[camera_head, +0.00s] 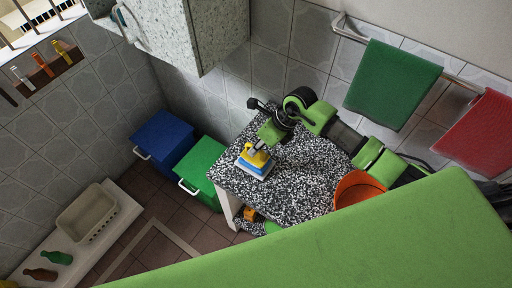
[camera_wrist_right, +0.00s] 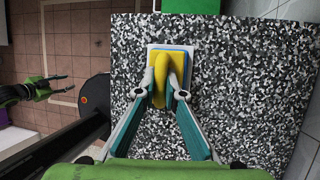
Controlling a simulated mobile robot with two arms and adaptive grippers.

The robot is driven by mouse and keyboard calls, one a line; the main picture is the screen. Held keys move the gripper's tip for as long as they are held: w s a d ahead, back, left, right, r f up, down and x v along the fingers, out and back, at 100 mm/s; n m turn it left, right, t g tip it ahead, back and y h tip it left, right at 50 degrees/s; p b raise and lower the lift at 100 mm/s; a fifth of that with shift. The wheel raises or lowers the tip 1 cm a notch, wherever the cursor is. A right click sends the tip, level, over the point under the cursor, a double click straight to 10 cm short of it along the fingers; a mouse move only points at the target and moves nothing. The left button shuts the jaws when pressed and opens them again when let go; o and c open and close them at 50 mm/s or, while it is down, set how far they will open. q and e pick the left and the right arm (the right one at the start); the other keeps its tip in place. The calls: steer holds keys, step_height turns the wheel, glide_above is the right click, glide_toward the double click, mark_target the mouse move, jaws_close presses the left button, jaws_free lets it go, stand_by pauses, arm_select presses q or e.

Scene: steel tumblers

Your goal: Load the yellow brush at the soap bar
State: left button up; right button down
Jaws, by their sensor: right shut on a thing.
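The brush is over a flat white and blue block (camera_wrist_right: 185,52), which looks like the soap bar. In the head view the yellow brush (camera_head: 256,160) appears to rest on this block (camera_head: 248,169); exact contact is hidden. What looks like my left gripper (camera_wrist_right: 60,84) is over the floor at the left of the wrist view, too small to read.
The speckled counter (camera_head: 300,165) has free room around the block. An orange bowl (camera_head: 345,190) stands to the right. Blue (camera_head: 165,138) and green (camera_head: 204,165) bins stand left of the counter. Green (camera_head: 392,85) and red (camera_head: 480,135) towels hang above.

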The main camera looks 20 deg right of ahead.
stand_by(0.4)
steer(key=shift+r+p, duration=2.45)
steer(key=shift+r, duration=1.05)
